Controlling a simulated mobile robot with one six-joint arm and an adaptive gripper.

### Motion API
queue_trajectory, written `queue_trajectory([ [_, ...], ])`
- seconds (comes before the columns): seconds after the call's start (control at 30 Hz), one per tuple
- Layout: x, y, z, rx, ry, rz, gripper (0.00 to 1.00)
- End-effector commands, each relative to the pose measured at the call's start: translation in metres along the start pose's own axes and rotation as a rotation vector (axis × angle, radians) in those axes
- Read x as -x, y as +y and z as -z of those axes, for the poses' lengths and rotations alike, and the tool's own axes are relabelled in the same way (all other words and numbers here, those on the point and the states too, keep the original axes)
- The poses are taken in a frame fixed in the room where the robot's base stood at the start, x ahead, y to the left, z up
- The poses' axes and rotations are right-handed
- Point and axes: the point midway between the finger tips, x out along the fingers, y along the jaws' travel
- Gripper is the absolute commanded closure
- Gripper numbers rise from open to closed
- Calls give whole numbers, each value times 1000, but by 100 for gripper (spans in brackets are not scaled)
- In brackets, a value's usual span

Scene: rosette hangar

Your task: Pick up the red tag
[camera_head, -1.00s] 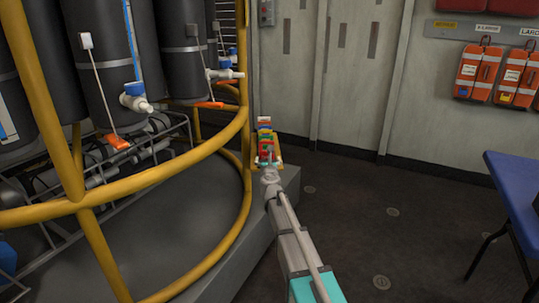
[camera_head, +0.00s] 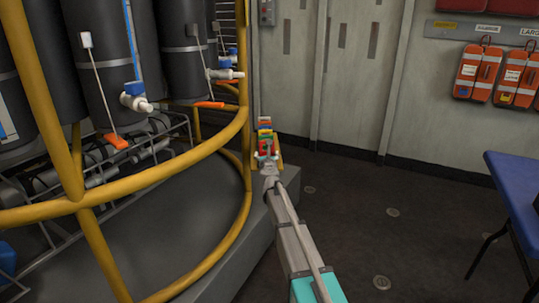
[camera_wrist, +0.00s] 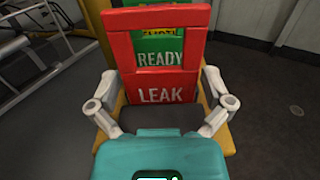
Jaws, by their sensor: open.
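The red tag (camera_wrist: 162,87) is lettered LEAK and has a window in its upper part. It stands nearest in a stack of tags, in front of a green tag (camera_wrist: 160,45) lettered READY, with a bit of yellow behind that. My gripper (camera_wrist: 160,78) is open, with one pale finger to either side of the red tag and clear space between. In the head view, my gripper (camera_head: 266,156) is at the near end of the row of coloured tags, where the red tag (camera_head: 265,144) looks small.
A yellow tubular rail (camera_head: 150,178) curves close on the left, around dark cylinders (camera_head: 100,60) on a grey plinth (camera_head: 180,230). A blue table (camera_head: 515,185) stands at the right. The floor (camera_head: 400,240) between is clear.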

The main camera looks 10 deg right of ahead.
Motion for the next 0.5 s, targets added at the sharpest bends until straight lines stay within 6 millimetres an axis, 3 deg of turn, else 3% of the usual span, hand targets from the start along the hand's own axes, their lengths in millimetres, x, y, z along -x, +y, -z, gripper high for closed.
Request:
queue_trajectory([
  [0.17,0,0,0,0,0,0,0],
  [0.4,0,0,0,0,0,1,41],
  [0.5,0,0,0,0,0,1,46],
])
